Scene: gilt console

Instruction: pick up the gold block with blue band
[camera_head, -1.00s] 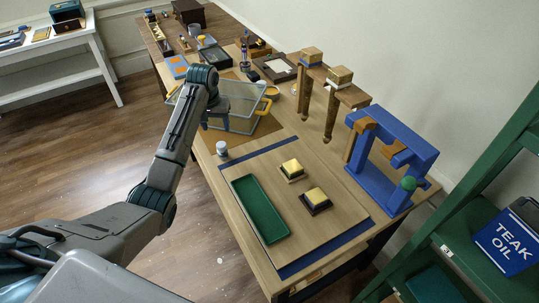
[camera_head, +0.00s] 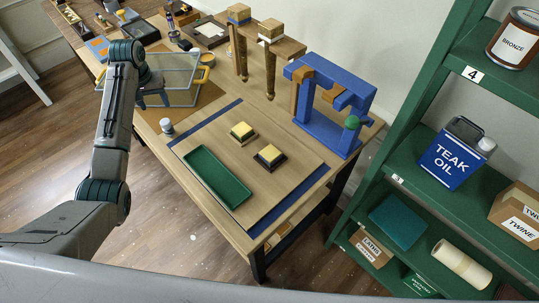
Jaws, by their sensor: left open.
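The gold block with a blue band (camera_head: 238,13) sits on the left end of the small raised wooden console (camera_head: 262,42) at the back of the bench. A similar block with a white band (camera_head: 271,29) sits on the console's right end. My left gripper (camera_head: 153,98) is open, pointing down by the wire basket, well left of and nearer than the console. My right gripper is out of view.
The wire basket (camera_head: 184,92) stands beside my left gripper. A green tray (camera_head: 217,177) lies on the board. A blue clamp frame (camera_head: 328,135) stands right of the console. A small jar (camera_head: 167,126) is near the bench's left edge. Green shelves (camera_head: 408,150) stand at right.

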